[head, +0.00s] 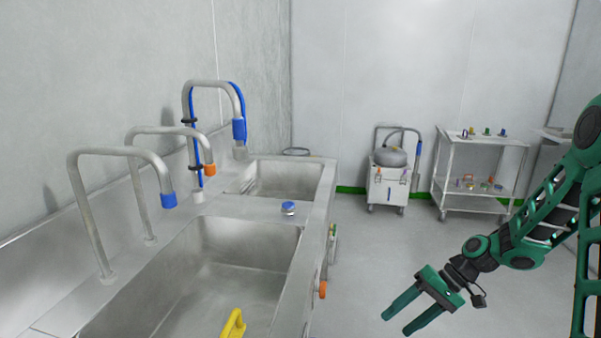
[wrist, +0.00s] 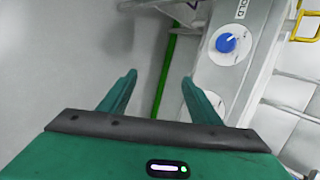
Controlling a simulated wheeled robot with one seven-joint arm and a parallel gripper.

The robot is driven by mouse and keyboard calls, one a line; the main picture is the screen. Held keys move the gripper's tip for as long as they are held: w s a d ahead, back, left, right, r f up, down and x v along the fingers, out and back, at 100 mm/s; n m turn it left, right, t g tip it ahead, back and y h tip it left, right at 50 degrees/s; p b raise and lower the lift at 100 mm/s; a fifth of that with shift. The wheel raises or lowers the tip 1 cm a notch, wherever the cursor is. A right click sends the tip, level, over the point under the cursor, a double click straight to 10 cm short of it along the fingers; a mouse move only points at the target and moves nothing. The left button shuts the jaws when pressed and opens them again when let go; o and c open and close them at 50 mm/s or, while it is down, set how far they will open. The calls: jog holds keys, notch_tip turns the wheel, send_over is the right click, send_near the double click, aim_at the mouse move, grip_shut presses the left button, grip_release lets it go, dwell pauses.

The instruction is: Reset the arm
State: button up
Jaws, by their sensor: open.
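My green arm reaches in from the right in the head view, with my gripper (head: 395,322) at its end, low and right of the sink. The two fingers are spread apart with nothing between them. In the wrist view my gripper (wrist: 158,82) also shows open and empty. It hangs in free air above the floor, apart from the sink unit (head: 314,222).
The steel double sink with several curved taps fills the left. A yellow item (head: 233,324) lies at the front basin. A wheeled machine (head: 389,182) and a steel cart (head: 480,147) stand at the back. A blue dial (wrist: 226,43) shows in the wrist view. Floor between is clear.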

jog(key=s+d+r+m+h, duration=0.2)
jog(key=s+d+r+h, duration=0.2)
jog(key=s+d+r, duration=0.2)
jog(key=s+d+r+m+h, duration=0.2)
jog(key=s+d+r+h, duration=0.1)
jog(key=s+d+r, duration=0.4)
jog(key=s+r, duration=0.3)
jog(key=s, duration=0.4)
jog(key=shift+s+d+m+t+h, duration=0.25)
jog(key=shift+d+m+t+h, duration=0.05)
jog(key=shift+h, duration=0.1)
jog(key=shift+m, duration=0.8)
jog(key=s, duration=0.2)
jog(key=s+r, duration=0.1)
jog(key=s, duration=0.1)
jog(key=s+d, duration=0.1)
jog(key=s, duration=0.1)
jog(key=shift+s+r, duration=0.3)
jog(key=shift+s, duration=0.1)
jog(key=shift+c, duration=0.3)
